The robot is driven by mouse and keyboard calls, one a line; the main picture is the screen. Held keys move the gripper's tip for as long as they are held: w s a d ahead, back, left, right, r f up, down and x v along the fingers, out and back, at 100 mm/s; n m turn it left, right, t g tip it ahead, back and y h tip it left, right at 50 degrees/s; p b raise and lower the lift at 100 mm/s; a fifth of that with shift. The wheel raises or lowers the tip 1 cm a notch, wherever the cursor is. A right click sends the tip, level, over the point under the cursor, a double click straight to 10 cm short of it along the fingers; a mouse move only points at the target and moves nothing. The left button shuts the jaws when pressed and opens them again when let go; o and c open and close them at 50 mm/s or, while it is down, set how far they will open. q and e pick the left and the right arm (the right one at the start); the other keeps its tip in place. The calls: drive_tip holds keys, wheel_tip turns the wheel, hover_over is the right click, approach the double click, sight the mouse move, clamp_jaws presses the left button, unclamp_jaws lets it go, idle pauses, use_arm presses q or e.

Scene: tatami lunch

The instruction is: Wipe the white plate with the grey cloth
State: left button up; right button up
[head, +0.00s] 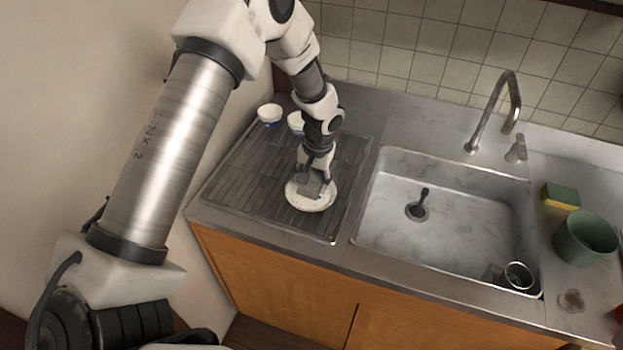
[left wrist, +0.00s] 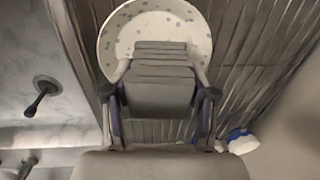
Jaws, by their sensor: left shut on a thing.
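The white plate (head: 309,204) lies on the ribbed drainboard left of the sink. In the left wrist view the plate (left wrist: 115,45) shows small grey-green spots. My left gripper (head: 315,178) is above the plate, pointing down, shut on the folded grey cloth (left wrist: 160,75). The cloth hangs over the plate's middle and hides part of it. I cannot tell whether it touches the plate. My right gripper is not in view.
Two white-and-blue bowls (head: 269,114) stand at the back of the drainboard (head: 235,190). The sink (head: 440,235) with a tall faucet (head: 497,110) is to the right. A sponge (head: 561,196) and green pot (head: 585,240) stand beyond it. A small cup (head: 518,275) sits in the sink.

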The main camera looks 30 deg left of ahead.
use_arm(q)
drive_tip(key=shift+f, duration=0.5)
idle(0.5)
drive_tip(key=n, duration=0.3)
drive_tip(key=shift+b, duration=0.3)
drive_tip(key=n, duration=0.3)
drive_tip(key=shift+a+n+g, duration=0.1)
drive_tip(key=shift+n+g, duration=0.2)
drive_tip(key=shift+n, duration=0.1)
drive_tip(key=shift+s, duration=0.1)
